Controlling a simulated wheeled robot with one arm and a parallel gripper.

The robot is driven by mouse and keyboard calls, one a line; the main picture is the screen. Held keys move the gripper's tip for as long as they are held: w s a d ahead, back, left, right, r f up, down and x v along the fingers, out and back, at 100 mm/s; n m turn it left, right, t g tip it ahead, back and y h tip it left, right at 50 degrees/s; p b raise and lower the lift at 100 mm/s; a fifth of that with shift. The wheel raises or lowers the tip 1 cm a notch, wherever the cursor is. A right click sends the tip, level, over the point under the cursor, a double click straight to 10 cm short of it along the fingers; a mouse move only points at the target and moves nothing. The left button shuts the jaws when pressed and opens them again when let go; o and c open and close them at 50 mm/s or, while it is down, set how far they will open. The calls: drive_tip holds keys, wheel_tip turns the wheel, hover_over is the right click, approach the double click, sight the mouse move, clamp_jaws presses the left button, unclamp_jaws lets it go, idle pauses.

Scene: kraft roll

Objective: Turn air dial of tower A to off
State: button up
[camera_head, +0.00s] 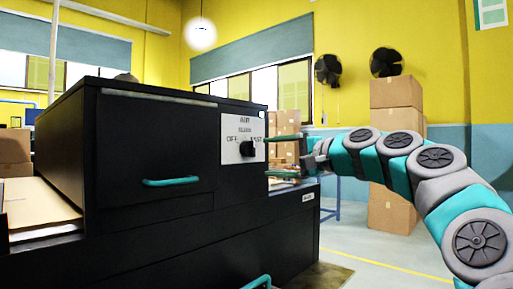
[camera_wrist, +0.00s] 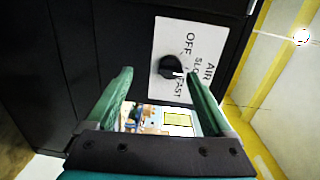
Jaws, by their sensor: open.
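The black air dial (camera_head: 247,148) sits on a white panel (camera_head: 230,157) on the front of a black cabinet. The panel reads AIR, with OFF on the left, SLOW above and FAST on the right. The dial also shows in the wrist view (camera_wrist: 170,67); its light mark seems to point away from OFF, but I cannot tell whether at SLOW or FAST. My gripper (camera_head: 268,157) is open just right of the panel. Nothing is between the fingers.
The cabinet has a teal drawer handle (camera_head: 171,182) left of the panel and another teal handle (camera_head: 257,283) low down. A small label (camera_head: 308,197) on the cabinet is unreadable. Stacked cardboard boxes (camera_head: 396,150) stand behind my arm. The floor at right is open.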

sight(254, 149)
drive_tip(key=shift+m+t, duration=0.3)
drive_tip(key=shift+t, duration=0.1)
drive_tip(key=shift+w+a+r+p, duration=0.2)
drive_tip(key=shift+w+a+r, duration=0.1)
drive_tip(key=shift+w+a, duration=0.65)
drive_tip(key=shift+w+a+r+p, duration=0.25)
drive_tip(key=shift+w+a, duration=0.45)
drive_tip(key=shift+w, duration=0.4)
drive_tip(key=shift+w+a+r+p, duration=0.15)
drive_tip(key=shift+w+a+r, duration=0.15)
drive_tip(key=shift+w+a, duration=0.65)
drive_tip(key=shift+w+d, duration=0.1)
drive_tip(key=shift+d, duration=0.05)
drive_tip(key=shift+c, duration=0.2)
drive_tip(key=c, duration=1.3)
